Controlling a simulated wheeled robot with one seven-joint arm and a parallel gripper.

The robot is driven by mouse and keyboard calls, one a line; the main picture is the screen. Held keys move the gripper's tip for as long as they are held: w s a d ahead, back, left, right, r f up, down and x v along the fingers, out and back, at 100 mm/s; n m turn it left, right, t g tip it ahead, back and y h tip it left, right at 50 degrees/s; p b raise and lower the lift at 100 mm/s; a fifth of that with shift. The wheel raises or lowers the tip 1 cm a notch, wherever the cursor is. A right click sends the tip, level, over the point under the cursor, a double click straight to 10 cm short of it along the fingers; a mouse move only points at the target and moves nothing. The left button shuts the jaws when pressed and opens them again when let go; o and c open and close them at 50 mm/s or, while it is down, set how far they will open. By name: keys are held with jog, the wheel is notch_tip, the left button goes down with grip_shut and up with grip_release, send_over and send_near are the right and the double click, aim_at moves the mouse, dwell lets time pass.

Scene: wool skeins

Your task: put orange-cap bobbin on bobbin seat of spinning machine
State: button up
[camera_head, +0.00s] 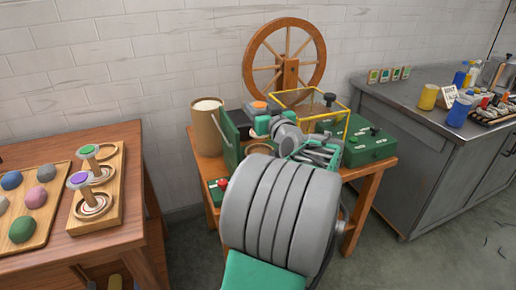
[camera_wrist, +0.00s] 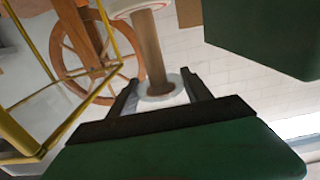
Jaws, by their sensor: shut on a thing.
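The bobbin shows in the wrist view as a wooden shaft (camera_wrist: 149,50) with a pale flange (camera_wrist: 158,92) between my gripper's dark fingers (camera_wrist: 159,94). My gripper is shut on it near that flange. A wider pale disc (camera_wrist: 128,8) is at the shaft's other end, cut by the frame edge. In the head view an orange patch (camera_head: 260,104), which looks like the cap, shows just beyond my wrist. The spinning machine has a green base (camera_head: 370,147), a yellow-edged frame (camera_head: 310,92) and an upright green panel (camera_head: 229,140). I cannot make out the bobbin seat; my arm covers much of the machine.
A large wooden wheel (camera_head: 284,62) stands behind. The yellow frame is also close on the left in the wrist view (camera_wrist: 22,140). A brown canister (camera_head: 207,128) stands left of the green panel. A wooden rack (camera_head: 112,200) holds green- and purple-capped bobbins. A grey counter (camera_head: 410,112) is at right.

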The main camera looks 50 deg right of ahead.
notch_tip(320, 180, down, 8)
jog(key=shift+r+b, duration=0.1)
jog(key=shift+b, duration=0.6)
jog(key=shift+f, duration=0.2)
jog(key=o, duration=1.4)
jog(key=shift+c, duration=0.2)
jog(key=shift+r, duration=0.15)
jog(key=shift+s+a+r, duration=0.1)
jog(key=shift+s, duration=0.05)
jog(key=v, duration=1.1)
jog(key=shift+s+a, duration=0.25)
jog(key=shift+s, duration=0.1)
